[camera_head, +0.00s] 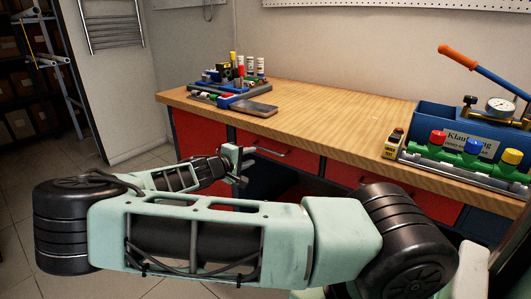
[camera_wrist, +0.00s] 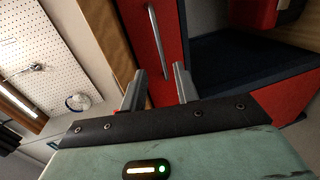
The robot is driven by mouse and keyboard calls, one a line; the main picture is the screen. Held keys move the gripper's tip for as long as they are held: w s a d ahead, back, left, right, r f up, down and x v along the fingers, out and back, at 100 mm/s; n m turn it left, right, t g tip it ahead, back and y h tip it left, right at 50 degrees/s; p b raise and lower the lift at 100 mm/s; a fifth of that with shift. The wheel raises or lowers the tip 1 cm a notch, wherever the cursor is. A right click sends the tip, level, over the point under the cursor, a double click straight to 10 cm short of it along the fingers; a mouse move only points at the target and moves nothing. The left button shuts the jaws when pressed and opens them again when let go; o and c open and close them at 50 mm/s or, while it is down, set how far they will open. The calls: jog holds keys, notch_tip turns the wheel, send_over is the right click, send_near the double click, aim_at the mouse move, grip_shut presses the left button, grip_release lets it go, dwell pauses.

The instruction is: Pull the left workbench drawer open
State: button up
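The workbench has red drawer fronts under its wooden top (camera_head: 330,118). The left handled drawer (camera_head: 295,165) has a silver bar handle (camera_head: 270,151) and looks shut in the head view. The wrist view shows a red drawer front (camera_wrist: 172,18) with its long handle (camera_wrist: 158,42) running up the picture. My gripper (camera_wrist: 159,70) is open and empty. Its two fingers are apart, with the near end of the handle just ahead of the gap between them. In the head view my gripper (camera_head: 238,160) is small, just left of the handle; contact cannot be told.
A dark open bay (camera_wrist: 235,60) lies under the drawer. On the bench top are a tool tray with bottles (camera_head: 235,85), a yellow device (camera_head: 394,143) and a blue box (camera_head: 450,125). A towel radiator (camera_head: 112,25) hangs on the wall. Tiled floor (camera_head: 25,165) is clear at left.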

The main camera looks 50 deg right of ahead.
aim_at(267, 150)
jog(key=x, duration=0.9)
jog(key=shift+d, duration=0.2)
grip_shut()
